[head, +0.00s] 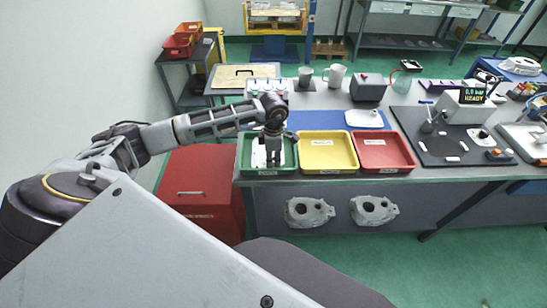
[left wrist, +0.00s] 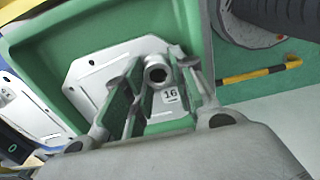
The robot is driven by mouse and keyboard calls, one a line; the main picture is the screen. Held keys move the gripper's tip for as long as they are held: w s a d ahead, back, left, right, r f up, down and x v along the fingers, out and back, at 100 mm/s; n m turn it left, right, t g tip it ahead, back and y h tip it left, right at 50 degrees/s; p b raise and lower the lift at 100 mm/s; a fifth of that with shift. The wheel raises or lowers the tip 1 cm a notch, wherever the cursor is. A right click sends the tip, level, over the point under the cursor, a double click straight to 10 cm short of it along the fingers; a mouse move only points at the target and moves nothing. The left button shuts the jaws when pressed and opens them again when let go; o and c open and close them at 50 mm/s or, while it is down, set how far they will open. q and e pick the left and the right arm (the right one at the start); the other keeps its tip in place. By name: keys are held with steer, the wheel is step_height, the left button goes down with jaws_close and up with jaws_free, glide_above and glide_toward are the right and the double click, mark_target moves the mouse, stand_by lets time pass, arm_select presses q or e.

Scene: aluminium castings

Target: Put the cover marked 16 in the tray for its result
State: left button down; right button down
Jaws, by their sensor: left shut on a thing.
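The cover marked 16 (left wrist: 112,78) is a pale grey plate with a round hollow boss and a printed 16. It is inside the green tray (left wrist: 50,52), and part of it shows beside the fingers in the head view (head: 258,156). My left gripper (head: 273,160) points down into the green tray (head: 243,162). In the left wrist view its fingers (left wrist: 150,72) are shut on the cover at the boss. I cannot tell whether the cover touches the tray floor. A yellow tray (head: 327,167) and a red tray (head: 385,166) stand to the right, both empty. My right gripper is not in view.
A blue mat (head: 368,119) and a grey device (head: 368,88) lie behind the trays. A dark mat with a gauge reading READY (head: 474,97) is at the right. A red cabinet (head: 201,190) stands at the left.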

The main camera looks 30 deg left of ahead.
arm_select(q)
steer(key=shift+f, duration=0.15)
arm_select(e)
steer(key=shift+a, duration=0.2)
arm_select(q)
steer(key=c, duration=1.4)
jaws_free()
steer(key=shift+c, duration=0.2)
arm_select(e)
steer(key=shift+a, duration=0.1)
